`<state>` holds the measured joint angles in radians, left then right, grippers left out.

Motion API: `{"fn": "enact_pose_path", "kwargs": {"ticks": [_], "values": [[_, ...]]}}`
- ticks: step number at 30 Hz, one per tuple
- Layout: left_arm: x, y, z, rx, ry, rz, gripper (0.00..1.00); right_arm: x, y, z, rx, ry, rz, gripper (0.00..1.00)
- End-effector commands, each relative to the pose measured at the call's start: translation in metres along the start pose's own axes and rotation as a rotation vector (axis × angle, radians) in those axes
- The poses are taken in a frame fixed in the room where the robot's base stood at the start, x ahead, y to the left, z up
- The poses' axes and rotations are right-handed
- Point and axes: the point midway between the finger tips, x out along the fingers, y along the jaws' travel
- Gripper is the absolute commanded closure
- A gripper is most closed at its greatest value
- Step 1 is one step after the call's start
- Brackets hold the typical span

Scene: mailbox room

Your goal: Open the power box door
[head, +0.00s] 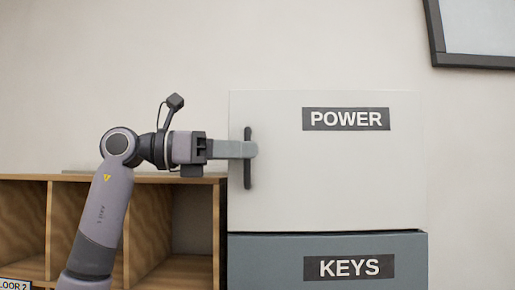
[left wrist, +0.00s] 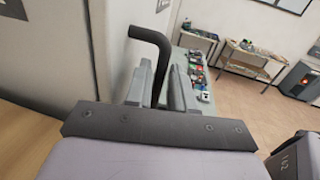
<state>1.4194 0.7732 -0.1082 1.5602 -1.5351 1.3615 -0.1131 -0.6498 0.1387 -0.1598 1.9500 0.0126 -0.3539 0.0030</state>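The power box (head: 330,165) is a white box with a POWER label, and its door looks closed or nearly so. A dark vertical bar handle (head: 247,180) stands at the door's left side. My left gripper (head: 250,149) reaches in from the left, with its fingers at the middle of the handle. In the left wrist view the bent dark handle (left wrist: 147,36) runs down between my two close-set fingers (left wrist: 160,88), which appear shut on it. The exact contact is partly hidden. My right gripper is not in view.
A grey KEYS box (head: 300,250) sits directly below the power box. Wooden cubbyholes (head: 150,180) stand to the left, under my left arm. A dark-framed panel (head: 470,64) hangs at upper right. The left wrist view shows open floor (left wrist: 238,105) and tables beyond.

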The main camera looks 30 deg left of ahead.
Motion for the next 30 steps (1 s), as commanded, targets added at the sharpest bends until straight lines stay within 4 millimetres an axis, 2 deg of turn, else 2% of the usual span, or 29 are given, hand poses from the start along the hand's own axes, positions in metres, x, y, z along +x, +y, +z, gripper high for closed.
{"fn": "enact_pose_path", "kwargs": {"ticks": [3,6,16,17,18,19,30], "values": [[0.018,0.0,0.001,-0.002,0.0,-0.003,0.77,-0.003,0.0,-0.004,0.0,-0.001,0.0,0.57],[0.027,0.0,0.001,-0.002,0.0,-0.002,0.77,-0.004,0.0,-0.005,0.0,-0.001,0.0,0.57],[0.033,0.0,0.0,-0.001,0.0,0.0,0.77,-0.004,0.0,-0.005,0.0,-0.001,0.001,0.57],[0.033,0.0,0.0,-0.001,0.0,0.0,0.8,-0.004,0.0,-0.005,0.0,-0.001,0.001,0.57],[0.033,0.0,0.0,-0.001,0.0,0.0,0.93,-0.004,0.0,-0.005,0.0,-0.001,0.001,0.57],[0.033,0.0,0.0,-0.001,0.0,0.0,1.0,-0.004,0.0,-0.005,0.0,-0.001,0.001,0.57],[0.032,-0.001,0.0,0.0,0.0,0.004,1.0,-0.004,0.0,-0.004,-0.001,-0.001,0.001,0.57]]}}
